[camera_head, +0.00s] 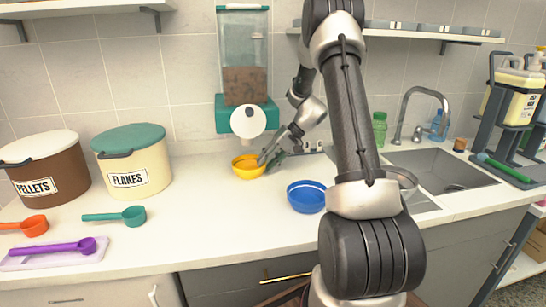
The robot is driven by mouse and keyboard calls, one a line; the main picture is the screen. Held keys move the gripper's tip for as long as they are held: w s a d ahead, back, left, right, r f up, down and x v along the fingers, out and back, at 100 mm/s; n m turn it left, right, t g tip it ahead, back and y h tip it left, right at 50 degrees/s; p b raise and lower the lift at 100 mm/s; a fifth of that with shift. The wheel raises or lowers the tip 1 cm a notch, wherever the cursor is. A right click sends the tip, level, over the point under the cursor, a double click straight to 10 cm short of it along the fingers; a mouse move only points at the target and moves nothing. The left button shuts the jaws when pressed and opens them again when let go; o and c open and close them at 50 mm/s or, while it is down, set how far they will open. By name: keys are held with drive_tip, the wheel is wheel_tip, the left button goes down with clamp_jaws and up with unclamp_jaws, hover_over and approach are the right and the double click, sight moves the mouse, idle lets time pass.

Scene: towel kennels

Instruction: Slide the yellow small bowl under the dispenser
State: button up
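The yellow small bowl (246,170) sits upright on the white counter, near the back wall and below the dispenser. The dispenser (241,117) is on the tiled wall. It has a clear hopper part-filled with brown pieces, a teal lower body and a round white part at the front. My gripper (269,160) is low at the bowl's right side, its fingers at or very near the right rim. Whether they touch or straddle the rim is too small to tell, and so is the finger opening.
A blue bowl (306,197) stands to the front right, near my arm. A FLAKES bin (136,177) and a PELLETS bin (45,182) stand left. Teal (131,215), orange (33,226) and purple (86,245) scoops lie in front. A sink (440,172) is right. The counter's middle is clear.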

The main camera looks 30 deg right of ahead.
drive_tip(key=shift+f, duration=0.1)
drive_tip(key=shift+c, duration=0.4)
clamp_jaws()
drive_tip(key=shift+w, duration=0.15)
drive_tip(key=shift+w+d, duration=0.1)
drive_tip(key=shift+w, duration=0.35)
drive_tip(key=shift+w+d, duration=0.2)
drive_tip(key=shift+w, duration=0.55)
drive_tip(key=shift+o, duration=1)
unclamp_jaws()
